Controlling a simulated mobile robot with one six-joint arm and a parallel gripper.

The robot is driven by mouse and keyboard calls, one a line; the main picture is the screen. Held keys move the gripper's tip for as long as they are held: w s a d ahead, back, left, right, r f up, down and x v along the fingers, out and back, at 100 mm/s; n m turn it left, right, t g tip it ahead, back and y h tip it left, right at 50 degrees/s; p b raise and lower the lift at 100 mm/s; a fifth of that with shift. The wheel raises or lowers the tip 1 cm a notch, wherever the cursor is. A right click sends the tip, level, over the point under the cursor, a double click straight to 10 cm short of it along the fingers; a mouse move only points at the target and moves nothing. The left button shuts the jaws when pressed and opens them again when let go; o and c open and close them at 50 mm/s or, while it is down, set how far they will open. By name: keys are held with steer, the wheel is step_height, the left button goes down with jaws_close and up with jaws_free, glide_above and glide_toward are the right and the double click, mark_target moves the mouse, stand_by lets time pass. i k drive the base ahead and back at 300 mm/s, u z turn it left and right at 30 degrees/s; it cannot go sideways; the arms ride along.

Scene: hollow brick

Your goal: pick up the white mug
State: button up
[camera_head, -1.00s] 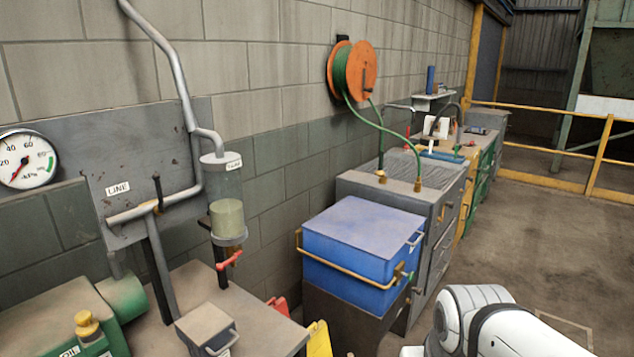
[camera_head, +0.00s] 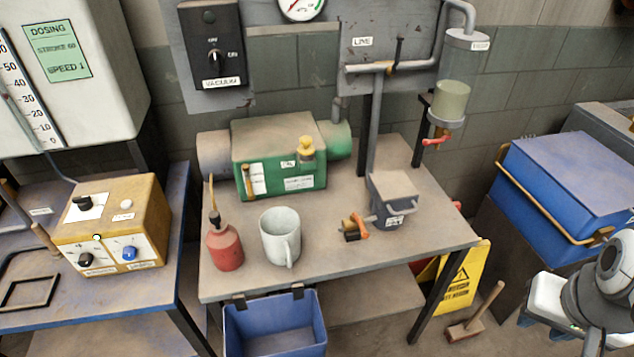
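The white mug (camera_head: 279,238) stands upright near the front edge of a grey-brown worktable (camera_head: 330,262), with its handle towards the front. A red oil can (camera_head: 225,247) with a thin spout stands close on its left. My arm shows only in part at the lower right edge of the view, well to the right of the mug and apart from it. My gripper's fingertips cannot be made out.
Behind the mug sits a green pump (camera_head: 278,150). To its right are a small orange-handled valve (camera_head: 355,228) and a grey box (camera_head: 393,200). A blue bin (camera_head: 275,328) hangs under the front edge. A yellow sign (camera_head: 463,278) and a mallet (camera_head: 476,315) are on the floor at right.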

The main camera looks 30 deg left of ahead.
mark_target(279, 226)
steer(key=u, duration=5.6)
steer(key=i, duration=0.1)
steer(key=z, duration=2.1)
steer(key=k, duration=1)
steer(key=z, duration=0.85)
steer(key=i, duration=1)
steer(key=z, duration=0.05)
